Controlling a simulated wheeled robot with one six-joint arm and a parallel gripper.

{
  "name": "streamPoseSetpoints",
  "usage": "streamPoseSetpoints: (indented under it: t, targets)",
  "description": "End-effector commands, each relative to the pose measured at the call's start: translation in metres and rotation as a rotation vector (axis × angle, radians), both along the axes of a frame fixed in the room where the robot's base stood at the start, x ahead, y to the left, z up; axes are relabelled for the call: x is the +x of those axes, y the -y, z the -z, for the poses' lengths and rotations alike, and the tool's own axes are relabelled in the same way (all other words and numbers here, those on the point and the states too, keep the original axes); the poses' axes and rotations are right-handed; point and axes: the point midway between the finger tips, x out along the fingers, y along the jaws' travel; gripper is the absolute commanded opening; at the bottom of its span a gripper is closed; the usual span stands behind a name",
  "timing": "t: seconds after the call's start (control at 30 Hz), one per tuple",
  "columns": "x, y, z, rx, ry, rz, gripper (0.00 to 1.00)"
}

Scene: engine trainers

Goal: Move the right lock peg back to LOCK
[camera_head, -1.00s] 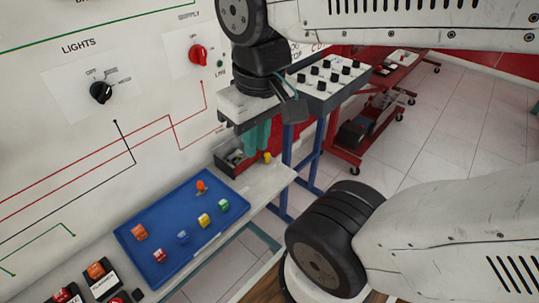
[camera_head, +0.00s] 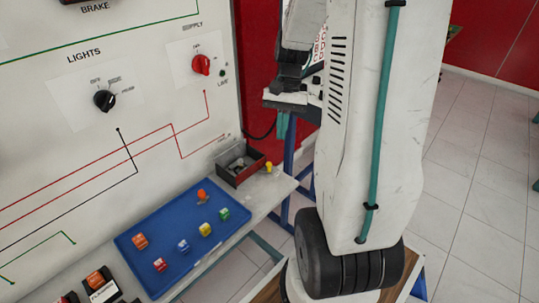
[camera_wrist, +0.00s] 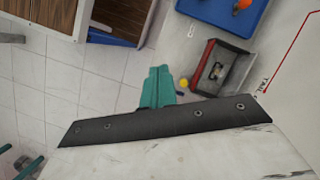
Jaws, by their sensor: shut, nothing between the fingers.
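No lock peg or LOCK marking can be made out in either view. My gripper (camera_head: 283,125) shows as teal fingers in the head view, partly hidden by my own arm, to the right of the white panel's edge. In the wrist view its teal fingers (camera_wrist: 158,88) are together and empty, over pale floor tiles beside a small bin.
The white panel (camera_head: 60,140) carries a black LIGHTS knob (camera_head: 104,100) and a red SUPPLY knob (camera_head: 201,65). On the ledge below are a blue tray (camera_head: 160,215) with several coloured pieces, a red-and-grey bin (camera_head: 238,164) and a yellow piece (camera_head: 269,167).

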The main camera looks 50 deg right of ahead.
Motion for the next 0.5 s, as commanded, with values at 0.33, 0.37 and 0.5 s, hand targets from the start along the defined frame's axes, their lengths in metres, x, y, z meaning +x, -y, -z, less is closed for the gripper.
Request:
streamPoseSetpoints:
  t: [0.33,0.37,0.5]
  targets:
    - [0.024,0.098,0.083,0.055,-0.068,0.439,0.0]
    - [0.027,0.104,0.088,0.055,-0.07,0.473,0.0]
    - [0.054,0.131,0.095,0.029,-0.047,0.626,0.0]
